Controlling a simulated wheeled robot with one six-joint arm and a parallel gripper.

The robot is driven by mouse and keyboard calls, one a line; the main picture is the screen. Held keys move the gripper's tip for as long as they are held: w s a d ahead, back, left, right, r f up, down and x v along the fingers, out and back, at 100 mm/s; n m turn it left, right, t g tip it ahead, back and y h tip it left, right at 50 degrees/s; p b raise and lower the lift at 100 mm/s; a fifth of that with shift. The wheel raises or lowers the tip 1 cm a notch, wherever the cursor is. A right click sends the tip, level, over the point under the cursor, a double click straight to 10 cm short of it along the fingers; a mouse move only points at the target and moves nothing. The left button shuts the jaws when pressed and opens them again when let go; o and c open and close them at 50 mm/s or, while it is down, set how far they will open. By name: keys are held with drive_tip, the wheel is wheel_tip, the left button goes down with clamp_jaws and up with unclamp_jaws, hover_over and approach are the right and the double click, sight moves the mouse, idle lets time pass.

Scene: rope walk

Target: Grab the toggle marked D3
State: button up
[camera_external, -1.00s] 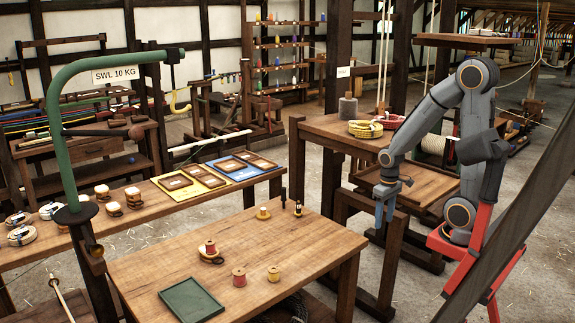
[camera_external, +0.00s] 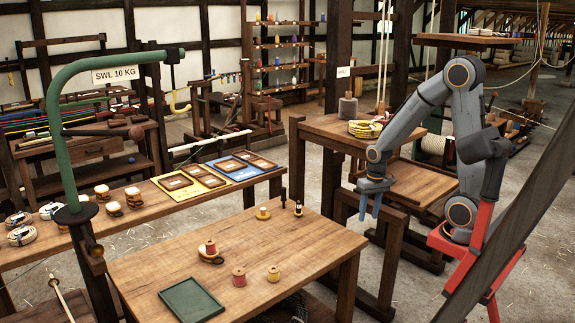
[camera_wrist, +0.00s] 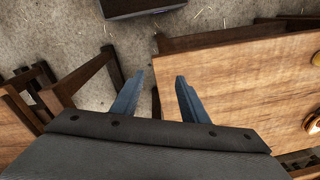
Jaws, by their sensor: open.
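No D3 mark can be read in either view, so I cannot tell which piece is the toggle. A small dark upright peg-like piece (camera_external: 298,208) stands near the far edge of the front table (camera_external: 240,235), with another dark one (camera_external: 284,198) close behind. A yellowish piece on a round base (camera_external: 263,213) is just left of them. My gripper (camera_external: 370,210) is open and empty, pointing down beyond the front table's right edge, apart from everything on it. In the wrist view its two blue fingers (camera_wrist: 160,85) are spread, with floor and a table edge beyond.
On the front table are a red spool on a tan base (camera_external: 210,248), a red spool (camera_external: 239,277), a yellow spool (camera_external: 273,274) and a green tray (camera_external: 191,300). A green post with a hook (camera_external: 65,130) rises at left. A wooden stand (camera_external: 415,185) is behind my gripper.

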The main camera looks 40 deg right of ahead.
drive_tip(key=w+a+r+m+t+y+p, duration=0.1)
drive_tip(key=w+a+r+m+p, duration=0.1)
drive_tip(key=w+m, duration=0.6)
drive_tip(key=w+a+r+m+p, duration=0.15)
drive_tip(key=w+m, duration=0.35)
drive_tip(key=w, duration=0.5)
drive_tip(key=m+t+y+p, duration=0.15)
drive_tip(key=m+p, duration=0.25)
drive_tip(key=m, duration=0.7)
hover_over(299, 203)
drive_tip(key=shift+s+d, duration=0.2)
drive_tip(key=shift+d, duration=0.25)
drive_tip(key=shift+f, duration=0.3)
wheel_tip(299, 203, down, 5)
drive_tip(key=shift+r+p, duration=0.1)
drive_tip(key=shift+p, duration=0.45)
drive_tip(key=shift+p+x, duration=0.3)
drive_tip(key=shift+x, duration=1.85)
drive_tip(key=shift+s+d, duration=0.15)
clamp_jaws()
